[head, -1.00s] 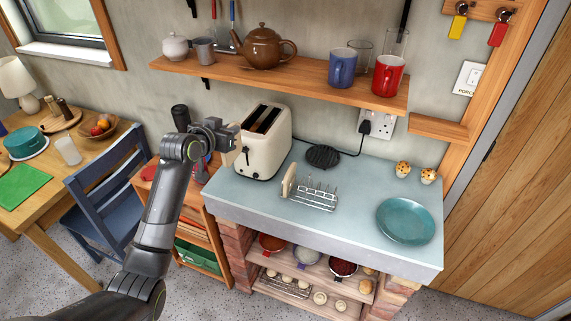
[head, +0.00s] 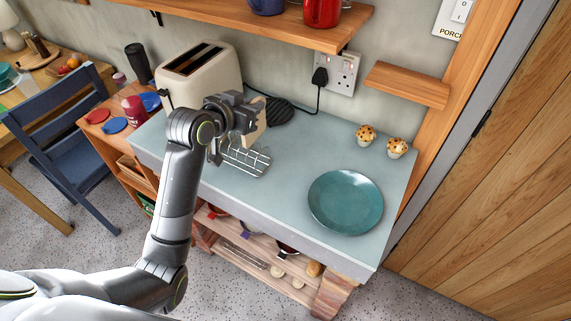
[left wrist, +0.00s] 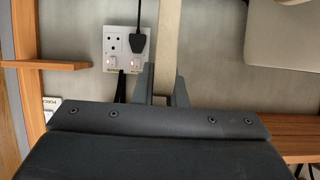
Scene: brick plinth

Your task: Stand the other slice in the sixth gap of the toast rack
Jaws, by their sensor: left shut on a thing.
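My left gripper (head: 243,118) is shut on a pale slice of bread (head: 260,124), over or near the far side of the toast rack in the head view. In the left wrist view the slice (left wrist: 168,38) shows edge-on, upright between the fingers (left wrist: 164,92). The wire toast rack (head: 250,163) stands on the worktop, its left and far parts hidden behind my gripper. I cannot tell the slice's height above it or which gap it is over. The slice seen earlier in the rack is hidden now. My right gripper is not in view.
A cream toaster (head: 200,78) stands behind and left of the rack. A teal plate (head: 345,203) lies to the right, and two muffins (head: 396,147) sit behind it. A dark round pad (head: 279,110) and a cord are behind the rack. The worktop (head: 310,150) between rack and plate is clear.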

